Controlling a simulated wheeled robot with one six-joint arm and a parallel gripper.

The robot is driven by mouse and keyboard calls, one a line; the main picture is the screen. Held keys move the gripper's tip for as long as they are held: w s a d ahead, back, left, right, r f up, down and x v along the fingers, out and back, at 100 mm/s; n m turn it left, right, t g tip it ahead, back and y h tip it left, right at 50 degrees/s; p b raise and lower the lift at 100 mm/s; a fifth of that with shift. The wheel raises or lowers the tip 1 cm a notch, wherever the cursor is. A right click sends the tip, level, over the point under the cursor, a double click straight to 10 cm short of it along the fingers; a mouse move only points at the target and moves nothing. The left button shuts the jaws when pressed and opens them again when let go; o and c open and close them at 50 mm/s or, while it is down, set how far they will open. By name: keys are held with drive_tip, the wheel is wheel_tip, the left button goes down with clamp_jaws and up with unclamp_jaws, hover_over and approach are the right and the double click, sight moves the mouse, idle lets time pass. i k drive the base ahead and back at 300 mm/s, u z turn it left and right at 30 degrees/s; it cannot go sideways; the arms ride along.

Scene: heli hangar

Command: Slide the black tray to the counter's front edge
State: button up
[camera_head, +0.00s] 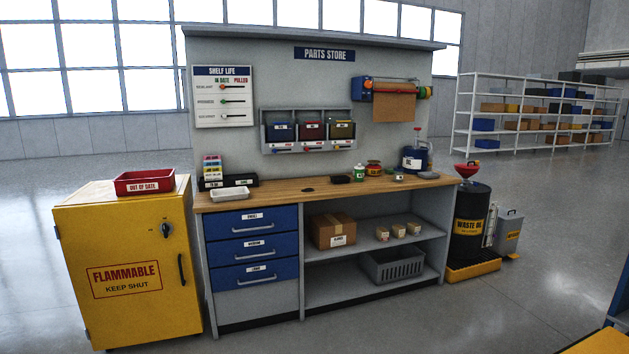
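A black tray (248,181) with white labels on its front lies at the left end of the wooden counter (290,192), set back from the front edge. A stack of small coloured boxes (212,166) stands at its left part, on or just behind it; I cannot tell which. A white tray (229,194) sits in front of it, close to the counter's front edge. My gripper is not in view.
A small dark flat item (308,190) lies near the front edge. A dark box (340,179), several small containers and a blue jug (415,159) stand to the right. A yellow cabinet (128,260) with a red tray (144,182) stands left. Floor in front is clear.

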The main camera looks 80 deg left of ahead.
sight(340, 180)
drive_tip(key=u, duration=2.55)
drive_tip(key=i, duration=3.95)
drive_tip(key=z, duration=1.3)
